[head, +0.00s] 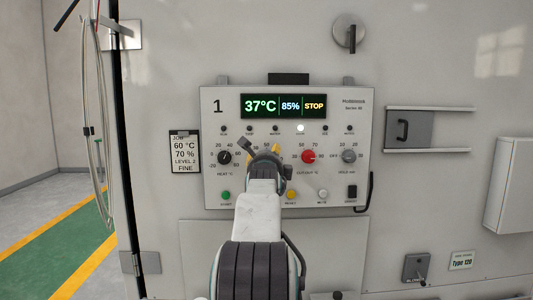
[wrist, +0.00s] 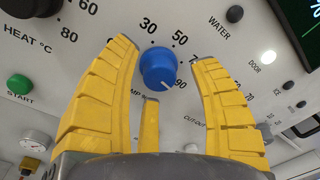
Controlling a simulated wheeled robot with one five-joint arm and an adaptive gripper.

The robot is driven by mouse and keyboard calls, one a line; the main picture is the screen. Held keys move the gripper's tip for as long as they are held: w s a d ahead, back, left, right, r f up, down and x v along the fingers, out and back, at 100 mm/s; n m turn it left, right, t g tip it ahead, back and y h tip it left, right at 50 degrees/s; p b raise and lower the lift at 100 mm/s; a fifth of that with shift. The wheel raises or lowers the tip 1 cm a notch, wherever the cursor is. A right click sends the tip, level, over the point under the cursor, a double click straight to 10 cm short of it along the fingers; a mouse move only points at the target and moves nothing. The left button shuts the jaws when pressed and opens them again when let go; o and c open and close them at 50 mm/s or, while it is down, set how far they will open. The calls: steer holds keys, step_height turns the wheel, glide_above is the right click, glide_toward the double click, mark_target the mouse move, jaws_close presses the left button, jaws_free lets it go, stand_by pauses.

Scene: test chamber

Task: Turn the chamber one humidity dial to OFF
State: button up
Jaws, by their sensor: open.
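The chamber panel marked 1 (head: 220,180) shows 37°C, 85% and STOP on its display (head: 284,106). In the wrist view a blue dial (wrist: 158,68) sits between my yellow fingers, with 30, 50 and 90 readable around it. A pale mark on its lower right side seems to face 90. Its name label is mostly hidden by a finger, and no OFF mark is readable beside it. My gripper (head: 265,149) is open in front of the panel, its fingers around the dial; I cannot tell whether they touch it. In the head view my gripper hides this dial.
A black heat dial (head: 224,157) is left of my gripper; a red cut-out dial (head: 308,157) and a grey hold dial (head: 349,156) are right. Buttons line the panel's lower edge, including green start (head: 226,195). A job card (head: 185,151) reads 60°C, 70%.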

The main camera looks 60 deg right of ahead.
steer(key=shift+w+d, duration=0.35)
steer(key=shift+d, duration=0.3)
steer(key=shift+o, duration=0.2)
steer(key=shift+a, duration=0.1)
jaws_close()
